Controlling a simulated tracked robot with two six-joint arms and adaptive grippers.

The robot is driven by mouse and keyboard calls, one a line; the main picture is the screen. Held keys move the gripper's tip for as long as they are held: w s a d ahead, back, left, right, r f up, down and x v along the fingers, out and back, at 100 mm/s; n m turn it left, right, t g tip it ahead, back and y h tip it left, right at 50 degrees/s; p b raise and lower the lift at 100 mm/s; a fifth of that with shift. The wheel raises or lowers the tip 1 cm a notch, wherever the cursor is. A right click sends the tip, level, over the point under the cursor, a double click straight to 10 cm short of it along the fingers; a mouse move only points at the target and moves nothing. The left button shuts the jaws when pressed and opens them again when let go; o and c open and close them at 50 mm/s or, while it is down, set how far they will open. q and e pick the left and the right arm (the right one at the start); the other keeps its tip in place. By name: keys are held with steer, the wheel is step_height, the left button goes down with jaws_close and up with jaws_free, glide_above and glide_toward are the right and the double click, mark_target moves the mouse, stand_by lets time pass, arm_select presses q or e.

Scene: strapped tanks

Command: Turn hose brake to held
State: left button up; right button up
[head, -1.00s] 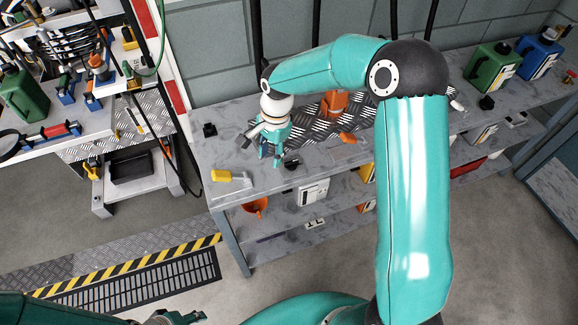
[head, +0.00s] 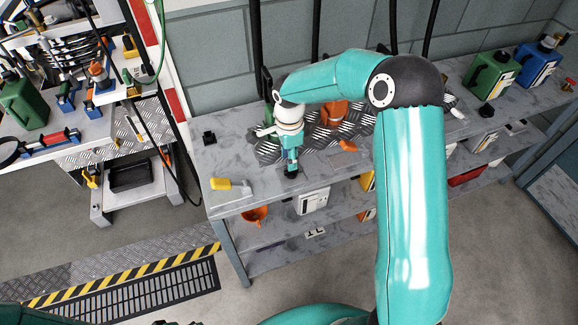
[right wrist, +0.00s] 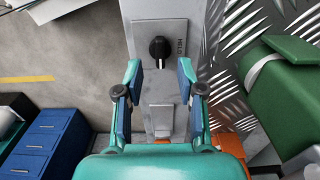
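The hose brake shows in the right wrist view as a black round knob (right wrist: 160,48) with a pale pointer, on a grey plate (right wrist: 157,15). In the head view my right gripper (head: 291,168) points down at the front edge of the bench, hiding most of the knob. My left gripper is not clearly in view.
A yellow-handled brush (head: 228,184) lies left of the gripper on the bench (head: 220,155). An orange container (head: 333,112) and tread-plate mat (head: 268,150) are behind. Green (head: 490,75) and blue (head: 540,62) canisters stand far right. A green canister (right wrist: 285,95) is beside the gripper.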

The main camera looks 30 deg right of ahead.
steer(key=shift+f+p, duration=0.3)
steer(key=shift+f, duration=2.3)
jaws_close()
